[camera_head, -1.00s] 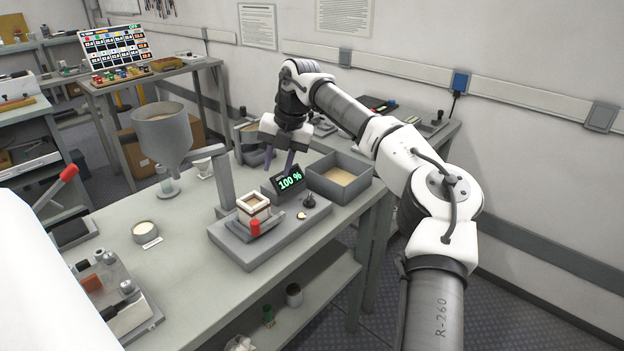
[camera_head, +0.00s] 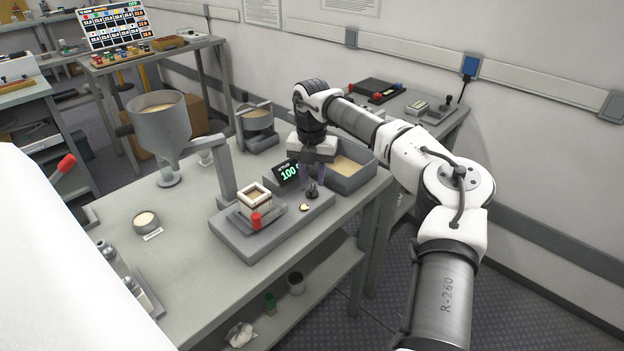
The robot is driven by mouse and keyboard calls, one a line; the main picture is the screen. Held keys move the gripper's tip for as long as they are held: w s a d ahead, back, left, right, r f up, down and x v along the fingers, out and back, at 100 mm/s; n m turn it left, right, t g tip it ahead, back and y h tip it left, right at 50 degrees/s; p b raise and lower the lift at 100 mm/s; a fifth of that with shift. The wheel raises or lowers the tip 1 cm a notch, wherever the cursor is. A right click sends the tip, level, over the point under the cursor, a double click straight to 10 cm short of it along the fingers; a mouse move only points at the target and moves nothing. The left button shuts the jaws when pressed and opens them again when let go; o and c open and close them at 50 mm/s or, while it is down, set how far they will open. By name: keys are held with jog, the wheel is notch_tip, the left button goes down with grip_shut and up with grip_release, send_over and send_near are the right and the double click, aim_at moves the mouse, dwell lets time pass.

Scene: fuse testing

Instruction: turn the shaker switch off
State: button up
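The shaker (camera_head: 235,243) is a grey base on the bench, in the middle of the head view. A small square box of light material (camera_head: 255,199) sits on it, with a red-ended lever (camera_head: 256,220) in front. A black switch (camera_head: 313,193) stands upright at the base's right end, next to a small pale lamp (camera_head: 304,207). A display (camera_head: 287,171) behind it reads 100 in green, its right edge hidden by my gripper. My gripper (camera_head: 312,184) points down with its dark fingers apart, right at the switch. Whether they touch it cannot be told.
A grey bin of sand-like material (camera_head: 352,182) stands close behind my gripper. A funnel on a post (camera_head: 160,125) is to the left. A small round dish (camera_head: 146,221) sits at the left of the bench, with bare bench top (camera_head: 185,270) near it.

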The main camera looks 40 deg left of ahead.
aim_at(312, 191)
jog(key=shift+f, duration=1.4)
jog(key=shift+c, duration=0.4)
grip_shut()
jog(key=shift+n, duration=0.3)
jog(key=n+p, duration=0.1)
jog(key=n, duration=0.4)
jog(key=shift+r, duration=0.1)
jog(key=n, duration=0.6)
jog(key=shift+n, duration=0.3)
